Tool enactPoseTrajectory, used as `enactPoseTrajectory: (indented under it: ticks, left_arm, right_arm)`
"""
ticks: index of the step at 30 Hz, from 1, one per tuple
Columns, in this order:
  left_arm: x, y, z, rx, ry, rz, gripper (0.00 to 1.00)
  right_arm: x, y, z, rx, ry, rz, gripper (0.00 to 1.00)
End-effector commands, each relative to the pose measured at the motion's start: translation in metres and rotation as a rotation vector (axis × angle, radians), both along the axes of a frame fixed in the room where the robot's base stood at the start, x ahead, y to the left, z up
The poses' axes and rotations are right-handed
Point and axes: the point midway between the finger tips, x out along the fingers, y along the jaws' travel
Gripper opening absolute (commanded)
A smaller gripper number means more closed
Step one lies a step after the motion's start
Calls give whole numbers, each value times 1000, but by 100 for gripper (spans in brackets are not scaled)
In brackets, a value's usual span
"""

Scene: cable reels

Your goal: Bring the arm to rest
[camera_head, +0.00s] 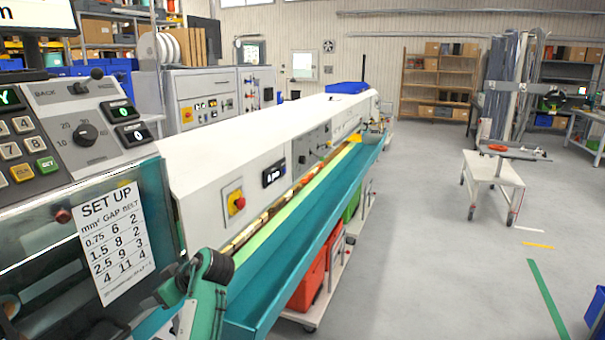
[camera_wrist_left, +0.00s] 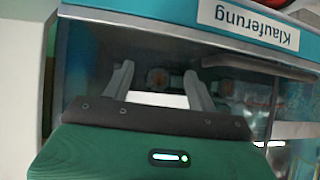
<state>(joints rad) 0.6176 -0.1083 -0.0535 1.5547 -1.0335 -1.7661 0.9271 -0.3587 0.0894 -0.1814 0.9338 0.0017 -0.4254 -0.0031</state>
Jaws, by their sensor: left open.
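My left arm (camera_head: 207,290) shows at the bottom of the head view, green with a dark joint, in front of the machine and beside its teal trough. Its fingertips cannot be made out there. In the left wrist view my left gripper (camera_wrist_left: 158,74) has its two grey fingers apart with nothing held between them. The fingers point toward a dark, glassy machine front (camera_wrist_left: 90,60) under a teal edge. How near they are to it I cannot tell. My right gripper does not show.
The long white machine (camera_head: 260,140) with a teal trough (camera_head: 300,245) runs away from me. A control panel (camera_head: 75,125) and a set-up sheet (camera_head: 115,240) are at left. Red bins (camera_head: 308,285) stand beneath the trough. A white cart (camera_head: 492,170) is at right; grey floor between is clear.

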Motion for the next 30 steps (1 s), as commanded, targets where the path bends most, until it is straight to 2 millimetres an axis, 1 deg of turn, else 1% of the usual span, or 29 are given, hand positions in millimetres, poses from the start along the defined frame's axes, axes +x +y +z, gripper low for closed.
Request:
enactPoseTrajectory:
  ticks: [1, 3, 5, 6, 8, 9, 11, 12, 14, 15, 17, 18, 23, 24, 27, 30]
  left_arm:
    - [-14, 1, -24, -16, 42, -42, 58]
    - [-29, 1, -49, -40, 92, -108, 58]
    - [-44, 0, -70, -61, 135, -166, 58]
    - [-55, -1, -84, -75, 163, -204, 58]
    - [-72, -2, -103, -94, 205, -265, 58]
    - [-83, -4, -115, -106, 231, -309, 58]
    - [-102, -7, -133, -127, 273, -376, 58]
    - [-115, -10, -143, -139, 299, -420, 58]
    - [-135, -14, -158, -159, 335, -489, 58]
    - [-149, -17, -167, -171, 360, -535, 58]
    - [-170, -22, -179, -190, 394, -606, 58]
    - [-184, -26, -186, -201, 416, -653, 58]
    - [-243, -44, -206, -250, 494, -850, 58]
    - [-258, -49, -209, -263, 511, -899, 58]
    - [-292, -61, -213, -290, 544, -1016, 58]
    - [-318, -72, -213, -311, 566, -1108, 58]
  right_arm:
    - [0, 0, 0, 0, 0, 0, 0]
    - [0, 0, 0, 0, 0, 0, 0]
    - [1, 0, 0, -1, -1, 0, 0]
    - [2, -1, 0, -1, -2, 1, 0]
    - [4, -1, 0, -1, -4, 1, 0]
    - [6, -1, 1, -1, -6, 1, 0]
    - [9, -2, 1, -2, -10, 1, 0]
    - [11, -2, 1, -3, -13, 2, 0]
    - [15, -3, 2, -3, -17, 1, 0]
    - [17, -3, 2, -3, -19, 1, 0]
    - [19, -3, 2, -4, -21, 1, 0]
    - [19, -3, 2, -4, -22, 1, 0]
    - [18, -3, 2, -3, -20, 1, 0]
    - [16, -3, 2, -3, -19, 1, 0]
    - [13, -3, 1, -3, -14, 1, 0]
    - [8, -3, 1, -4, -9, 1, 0]
